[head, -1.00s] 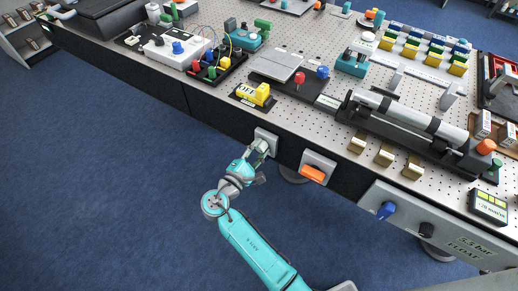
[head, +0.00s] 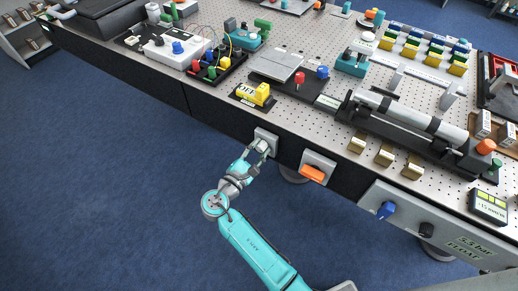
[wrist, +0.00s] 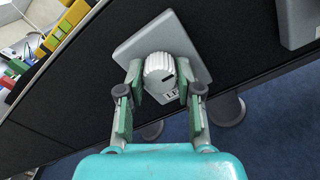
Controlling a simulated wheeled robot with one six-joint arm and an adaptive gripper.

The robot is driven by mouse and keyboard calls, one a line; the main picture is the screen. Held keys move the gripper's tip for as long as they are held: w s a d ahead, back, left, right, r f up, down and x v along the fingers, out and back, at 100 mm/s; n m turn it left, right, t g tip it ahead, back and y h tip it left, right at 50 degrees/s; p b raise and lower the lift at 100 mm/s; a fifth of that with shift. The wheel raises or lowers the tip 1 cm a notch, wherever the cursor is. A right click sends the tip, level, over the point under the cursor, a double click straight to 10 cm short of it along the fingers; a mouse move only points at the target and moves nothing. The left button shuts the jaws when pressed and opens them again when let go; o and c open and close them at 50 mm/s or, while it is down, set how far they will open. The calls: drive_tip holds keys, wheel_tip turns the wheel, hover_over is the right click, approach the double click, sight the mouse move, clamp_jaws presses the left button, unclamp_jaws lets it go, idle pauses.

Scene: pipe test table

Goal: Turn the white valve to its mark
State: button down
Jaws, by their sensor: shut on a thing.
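The white valve (wrist: 158,66) is a ribbed knob with a dark slot on its face, on a grey square plate (wrist: 130,48) fixed to the dark front of the table. A small white label with partly visible letters shows at the valve's lower edge in the wrist view. My gripper (wrist: 161,82) is shut on the valve, one green-padded finger on each side. In the head view my gripper (head: 261,148) reaches the plate (head: 270,136) from below left and hides most of the valve. I cannot make out the mark.
An orange handle (head: 312,173) on its own grey plate sits just right of my gripper. A blue knob (head: 386,210) is on a grey panel further right. A yellow block (head: 254,94) stands on the tabletop above. The floor on the left is clear.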

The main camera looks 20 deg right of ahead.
drive_tip(key=c, duration=0.8)
unclamp_jaws()
drive_tip(key=shift+o, duration=0.2)
drive_tip(key=v, duration=1.2)
drive_tip(key=shift+f, duration=0.1)
